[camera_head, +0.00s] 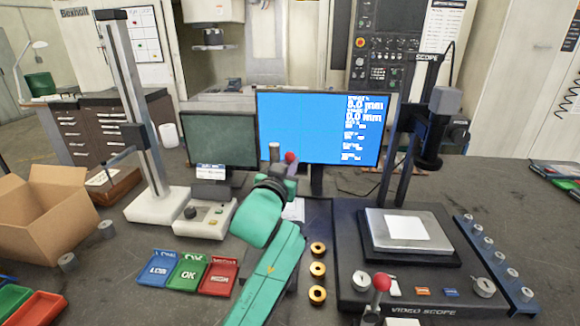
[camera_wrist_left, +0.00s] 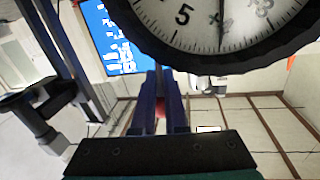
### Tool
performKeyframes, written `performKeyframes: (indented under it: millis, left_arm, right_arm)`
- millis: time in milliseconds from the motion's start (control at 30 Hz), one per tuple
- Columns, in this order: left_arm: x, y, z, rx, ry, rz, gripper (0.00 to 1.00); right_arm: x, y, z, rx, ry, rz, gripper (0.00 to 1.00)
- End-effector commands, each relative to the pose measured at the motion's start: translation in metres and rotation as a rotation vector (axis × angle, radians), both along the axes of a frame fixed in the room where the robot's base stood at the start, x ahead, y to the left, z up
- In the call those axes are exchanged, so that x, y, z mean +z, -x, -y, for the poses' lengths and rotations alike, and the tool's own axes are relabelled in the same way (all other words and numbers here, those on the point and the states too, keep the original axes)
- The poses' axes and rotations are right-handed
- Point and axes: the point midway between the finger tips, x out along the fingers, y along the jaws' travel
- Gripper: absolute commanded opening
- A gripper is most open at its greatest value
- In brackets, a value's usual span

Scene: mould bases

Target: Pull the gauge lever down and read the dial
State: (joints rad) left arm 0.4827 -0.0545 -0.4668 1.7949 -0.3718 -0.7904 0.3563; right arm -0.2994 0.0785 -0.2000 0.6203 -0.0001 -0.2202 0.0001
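My left gripper (camera_wrist_left: 161,80) is raised in the middle of the bench. In the left wrist view its two dark blue fingers stand close together, with a narrow gap between them. A red ball knob (camera_wrist_left: 161,112) shows in that gap; I cannot tell whether the fingers touch it. A red ball (camera_head: 291,157) also shows at the gripper's end in the head view. The gauge dial (camera_wrist_left: 220,25), white with a black rim, fills the top of the left wrist view, its top cut off. Its needle points down near the lower edge. In the head view my teal arm hides the dial. My right gripper is not in view.
A height stand (camera_head: 139,90) and cardboard box (camera_head: 42,215) are at left. Blue, green and red trays (camera_head: 188,271) lie left of my arm. Brass rings (camera_head: 318,270) and the video scope (camera_head: 445,285), with another red ball (camera_head: 382,281), are at right. A blue monitor (camera_head: 300,130) stands behind.

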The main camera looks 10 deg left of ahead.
Motion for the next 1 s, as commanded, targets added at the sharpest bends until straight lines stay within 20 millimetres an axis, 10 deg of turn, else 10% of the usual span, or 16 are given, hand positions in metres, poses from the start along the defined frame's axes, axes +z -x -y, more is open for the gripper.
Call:
performKeyframes:
  millis: [467,1000]
  left_arm:
    - [-0.001,0.008,-0.001,-0.001,0.001,0.002,0.23]
    - [0.000,0.128,-0.022,-0.002,0.000,0.001,0.23]
  right_arm:
    - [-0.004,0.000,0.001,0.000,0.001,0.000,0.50]
    - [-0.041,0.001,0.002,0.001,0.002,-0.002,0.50]
